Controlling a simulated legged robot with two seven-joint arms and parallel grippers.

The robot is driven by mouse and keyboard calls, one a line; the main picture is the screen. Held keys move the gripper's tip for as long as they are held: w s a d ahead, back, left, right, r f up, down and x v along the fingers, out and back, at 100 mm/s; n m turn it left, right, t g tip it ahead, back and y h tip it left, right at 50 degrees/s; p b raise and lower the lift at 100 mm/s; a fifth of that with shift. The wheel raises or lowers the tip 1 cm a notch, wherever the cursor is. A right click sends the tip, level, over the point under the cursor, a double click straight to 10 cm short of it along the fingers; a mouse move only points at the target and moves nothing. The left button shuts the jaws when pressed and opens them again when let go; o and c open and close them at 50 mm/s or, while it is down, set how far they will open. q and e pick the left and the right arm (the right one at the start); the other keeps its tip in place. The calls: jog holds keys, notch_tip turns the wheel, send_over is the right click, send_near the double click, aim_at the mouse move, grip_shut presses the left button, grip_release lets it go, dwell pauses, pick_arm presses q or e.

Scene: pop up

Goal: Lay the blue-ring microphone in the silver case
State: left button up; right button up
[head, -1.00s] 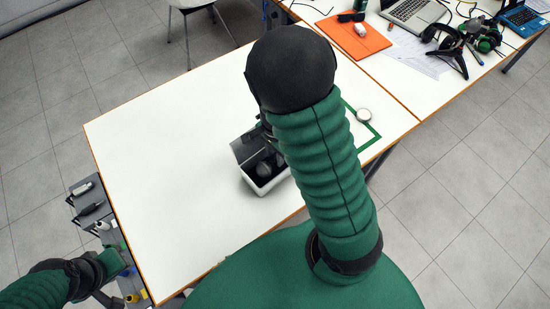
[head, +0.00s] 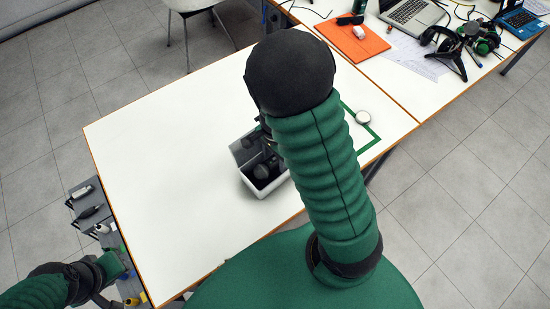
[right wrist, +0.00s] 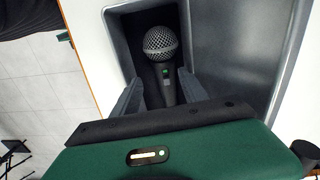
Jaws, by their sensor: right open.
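The silver case (head: 249,187) stands open on the white table, partly behind my right arm in the head view. In the right wrist view its grey-lined wall (right wrist: 118,43) surrounds a microphone (right wrist: 160,43) with a round mesh head and dark body. The microphone lies inside the case; a small green mark shows on its body, and I see no blue ring. My right gripper (right wrist: 152,92) is open over the case, its fingers on either side of the microphone body. The body's lower end is hidden by the gripper. My left gripper (head: 112,270) is by the table's left edge; its fingers are unclear.
A grey rack (head: 84,198) with several dark items adjoins the table's left edge. The white table's (head: 170,160) left and middle are clear.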

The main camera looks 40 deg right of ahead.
aim_at(275, 164)
notch_tip(275, 164, up, 10)
jog(key=p, duration=0.4)
jog(key=s+a+r+n+t, duration=0.1)
jog(key=a+n+t, duration=0.1)
jog(key=a+n, duration=0.8)
jog(key=n, duration=0.7)
jog(key=shift+s+r+n+t, duration=0.3)
jog(key=shift+s+r, duration=0.05)
jog(key=shift+r, duration=0.05)
